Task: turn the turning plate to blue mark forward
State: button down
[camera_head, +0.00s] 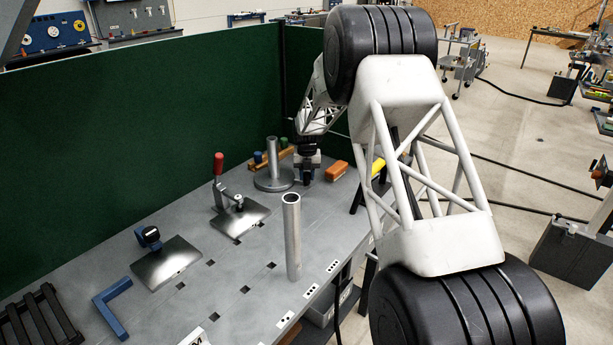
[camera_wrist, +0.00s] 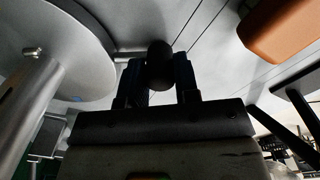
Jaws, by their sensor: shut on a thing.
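The turning plate looks to be the round grey disc (camera_head: 272,184) with an upright metal tube on it, near the back of the bench. In the wrist view its pale underside or face (camera_wrist: 65,45) fills the upper left, with the tube beside it. My gripper (camera_head: 307,180) is low over the bench, just right of the disc. In the wrist view my gripper (camera_wrist: 159,80) is shut on a dark rounded knob (camera_wrist: 160,62) between its fingers. I cannot tell whether the knob joins the disc.
A wooden block (camera_head: 266,161) with green and blue pegs stands behind the disc. An orange block (camera_head: 337,171) lies to the right. A red-handled clamp (camera_head: 221,185), a free-standing metal tube (camera_head: 292,238) and a blue angle piece (camera_head: 110,309) are nearer. A green wall (camera_head: 140,125) bounds the bench.

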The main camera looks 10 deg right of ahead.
dwell(0.3)
jog(key=c, duration=0.8)
grip_release()
jog(key=shift+c, duration=0.2)
jog(key=shift+r, duration=0.1)
jog(key=shift+r, duration=3.85)
jog(key=shift+s, duration=0.1)
jog(key=c, duration=0.6)
jog(key=shift+s+m+y, duration=0.3)
jog(key=shift+s+m, duration=0.1)
jog(key=shift+m, duration=0.2)
grip_shut()
jog(key=s+d+m+t+y, duration=0.1)
jog(key=s+m+t, duration=0.2)
jog(key=s+m, duration=0.3)
jog(key=s+d+r+m+t+y, duration=0.1)
jog(key=s+m, duration=0.4)
jog(key=m, duration=0.7)
jog(key=shift+s+d+r+t+y, duration=0.15)
jog(key=shift+s+d+t+y, duration=0.35)
jog(key=shift+t, duration=0.7)
